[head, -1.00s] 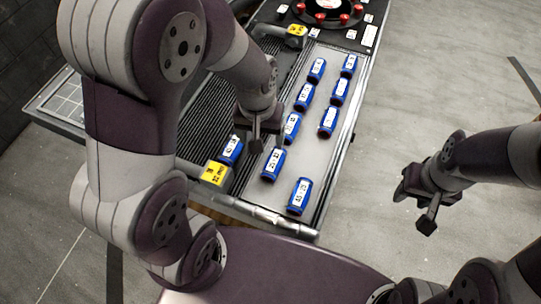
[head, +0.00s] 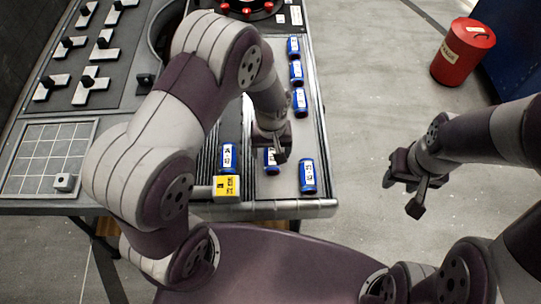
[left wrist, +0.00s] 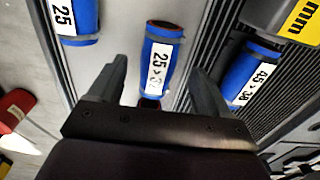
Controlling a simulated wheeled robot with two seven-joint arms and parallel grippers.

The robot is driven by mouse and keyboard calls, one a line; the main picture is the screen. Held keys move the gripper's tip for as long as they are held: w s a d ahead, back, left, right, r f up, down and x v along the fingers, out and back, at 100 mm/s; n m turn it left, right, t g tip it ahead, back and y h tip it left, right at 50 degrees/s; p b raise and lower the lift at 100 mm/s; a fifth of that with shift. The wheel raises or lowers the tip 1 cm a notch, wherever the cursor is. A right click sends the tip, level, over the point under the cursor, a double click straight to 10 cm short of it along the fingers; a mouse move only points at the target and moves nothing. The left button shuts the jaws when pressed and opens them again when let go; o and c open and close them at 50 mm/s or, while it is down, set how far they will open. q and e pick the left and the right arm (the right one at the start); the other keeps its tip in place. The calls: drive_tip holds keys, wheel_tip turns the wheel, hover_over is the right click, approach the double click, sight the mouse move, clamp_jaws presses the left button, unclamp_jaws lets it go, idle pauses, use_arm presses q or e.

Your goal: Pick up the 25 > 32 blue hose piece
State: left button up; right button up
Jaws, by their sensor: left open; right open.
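A blue hose piece (head: 270,163) with a white label lies on the grey tray, partly hidden by my left gripper (head: 272,145). In the left wrist view the label of this hose piece (left wrist: 161,55) reads "25 > 3", with its last part unclear. It lies between the two open fingers of my left gripper (left wrist: 156,75), with a gap on each side. My right gripper (head: 402,194) is open and empty over the floor, right of the bench.
Another blue piece (head: 307,176) lies to the right, and one labelled "45 > 38" (left wrist: 253,78) to the left in the head view. A yellow "mm" block (head: 227,189) stands at the front. More blue pieces (head: 299,101) line the tray behind. A red bin (head: 463,52) stands on the floor.

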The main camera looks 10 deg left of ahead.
use_arm(q)
wheel_tip(320, 180, down, 3)
drive_tip(key=shift+w+d+r, duration=0.1)
drive_tip(key=shift+w+f, duration=0.1)
drive_tip(key=shift+f, duration=0.15)
drive_tip(key=c, duration=1.2)
use_arm(e)
drive_tip(key=shift+w+d+r, duration=0.15)
drive_tip(key=shift+d+r, duration=0.05)
use_arm(q)
drive_tip(key=shift+r, duration=0.1)
